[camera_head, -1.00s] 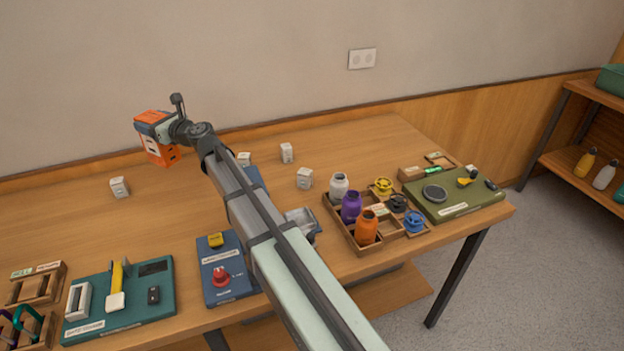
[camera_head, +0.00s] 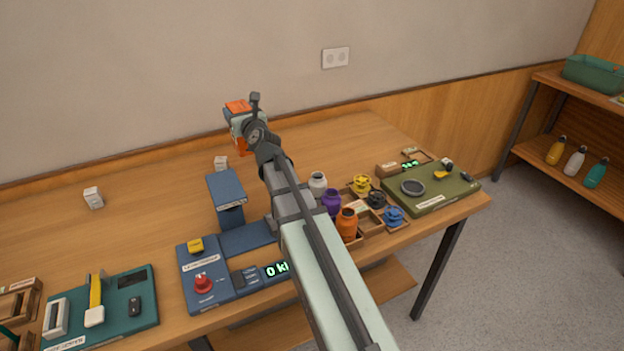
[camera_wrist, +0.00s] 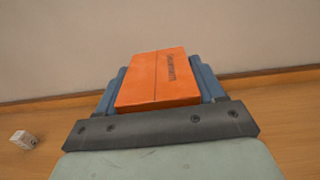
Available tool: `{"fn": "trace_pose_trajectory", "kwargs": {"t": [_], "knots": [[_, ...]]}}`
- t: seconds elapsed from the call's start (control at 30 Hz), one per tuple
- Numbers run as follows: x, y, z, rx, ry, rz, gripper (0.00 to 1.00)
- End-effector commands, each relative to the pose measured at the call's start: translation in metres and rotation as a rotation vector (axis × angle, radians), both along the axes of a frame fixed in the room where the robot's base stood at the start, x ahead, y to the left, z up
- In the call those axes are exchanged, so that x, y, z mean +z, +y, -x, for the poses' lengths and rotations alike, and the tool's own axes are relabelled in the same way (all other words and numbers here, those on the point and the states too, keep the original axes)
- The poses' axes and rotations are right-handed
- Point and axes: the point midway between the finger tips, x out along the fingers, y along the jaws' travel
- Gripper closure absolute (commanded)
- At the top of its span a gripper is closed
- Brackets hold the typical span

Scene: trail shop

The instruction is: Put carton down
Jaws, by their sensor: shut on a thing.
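The orange carton (camera_head: 238,107) is at the far side of the table, near the wall, mostly hidden behind my gripper (camera_head: 247,125). In the wrist view the carton (camera_wrist: 157,78) shows its orange top with a seam and dark lettering. My gripper (camera_wrist: 157,88) is shut on the carton, with a blue-grey finger along each side. I cannot tell how high the carton's underside is above the table.
A blue press-like machine (camera_head: 228,187) stands mid-table. Small white boxes stand left of it (camera_head: 93,198) and behind it (camera_head: 221,163). A wooden tray (camera_head: 371,226) holds bottles and lids. A green board (camera_head: 432,190) lies right. The back-left tabletop is largely clear.

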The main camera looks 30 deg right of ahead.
Motion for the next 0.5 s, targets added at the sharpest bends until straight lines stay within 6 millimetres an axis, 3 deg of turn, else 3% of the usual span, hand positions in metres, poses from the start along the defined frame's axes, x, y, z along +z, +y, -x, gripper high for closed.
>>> {"fn": "trace_pose_trajectory", "kwargs": {"t": [0.1, 0.27, 0.5], "knots": [[0.001, -0.014, 0.006, -0.029, -0.001, 0.000, 1.00], [-0.002, -0.021, 0.008, -0.043, 0.000, -0.001, 1.00], [-0.028, -0.022, 0.008, -0.045, 0.001, -0.003, 1.00]]}}
